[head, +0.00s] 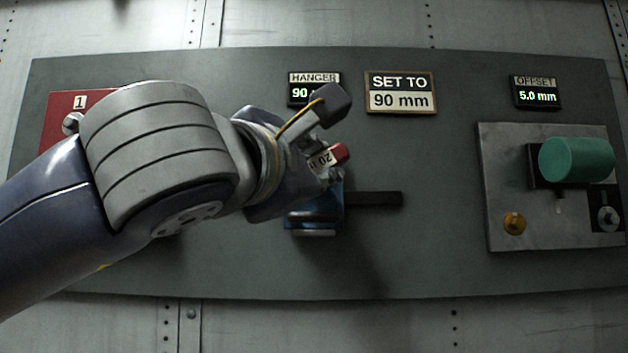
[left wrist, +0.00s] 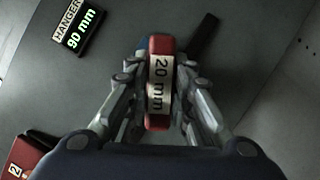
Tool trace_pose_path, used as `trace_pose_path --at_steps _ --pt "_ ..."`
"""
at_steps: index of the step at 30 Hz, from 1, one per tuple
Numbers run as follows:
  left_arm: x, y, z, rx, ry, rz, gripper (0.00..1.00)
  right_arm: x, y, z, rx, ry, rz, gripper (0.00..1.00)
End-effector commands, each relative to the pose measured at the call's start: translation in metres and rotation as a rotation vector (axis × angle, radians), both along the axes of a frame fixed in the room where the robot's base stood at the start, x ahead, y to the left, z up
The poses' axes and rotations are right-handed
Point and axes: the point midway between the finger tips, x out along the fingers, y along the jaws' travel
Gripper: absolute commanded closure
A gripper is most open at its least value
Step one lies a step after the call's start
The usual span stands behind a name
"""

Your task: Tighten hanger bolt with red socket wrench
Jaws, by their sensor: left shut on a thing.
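The red socket wrench (left wrist: 159,46) has a white label reading "20 mm". My left gripper (left wrist: 160,100) is shut on it, with a finger on each side of the label. In the head view a red end of the wrench (head: 341,152) shows past the fingers of my left gripper (head: 325,160). Just below is a blue block (head: 315,218) on the panel, beside a dark horizontal bar (head: 373,198). The hanger bolt itself is hidden behind the gripper and wrench, so I cannot tell whether the socket is on it. The hanger display (left wrist: 74,33) reads 90 mm. My right gripper is not in view.
A sign (head: 400,92) reads "SET TO 90 mm". A red plate (head: 62,109) marked 1 is at left, partly behind my arm.

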Motion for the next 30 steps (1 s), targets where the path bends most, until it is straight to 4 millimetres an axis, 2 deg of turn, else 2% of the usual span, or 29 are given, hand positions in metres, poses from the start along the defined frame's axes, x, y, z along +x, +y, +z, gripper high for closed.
trace_pose_path --at_steps 14,30 --pt "0.0005 0.0008 0.0019 0.082 0.000 0.002 1.00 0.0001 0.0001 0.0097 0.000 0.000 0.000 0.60" --pt "0.0004 0.0005 -0.0007 0.069 0.001 0.002 1.00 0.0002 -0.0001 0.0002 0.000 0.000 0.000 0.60"
